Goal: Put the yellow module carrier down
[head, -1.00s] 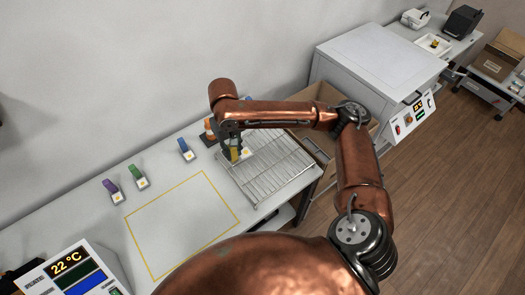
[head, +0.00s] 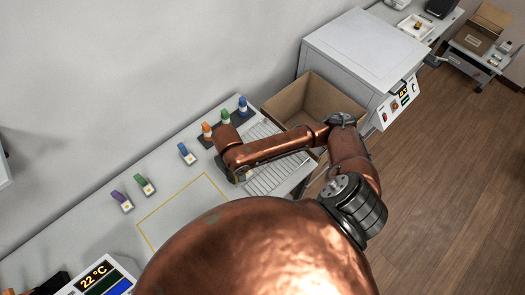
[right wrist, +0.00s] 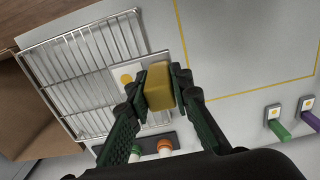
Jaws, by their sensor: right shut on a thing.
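The yellow module carrier has a yellow block handle (right wrist: 159,86) and a white plate with a yellow dot (right wrist: 127,78). In the right wrist view my right gripper (right wrist: 158,92) is shut on the yellow handle, one finger on each side. The carrier is at the edge of the wire rack (right wrist: 75,75), with its white plate over the bars. I cannot tell whether it touches the rack. In the head view my right gripper (head: 238,178) is mostly hidden behind my own arm, beside the rack (head: 272,178). My left gripper is not in view.
Blue (head: 187,154), green (head: 145,185) and purple (head: 122,200) carriers stand on the table near the wall. An orange-topped bottle (head: 207,130) and others stand in a dark holder behind the rack. A yellow outline (head: 208,178) marks bare table. An open cardboard box (head: 290,98) is beyond the rack.

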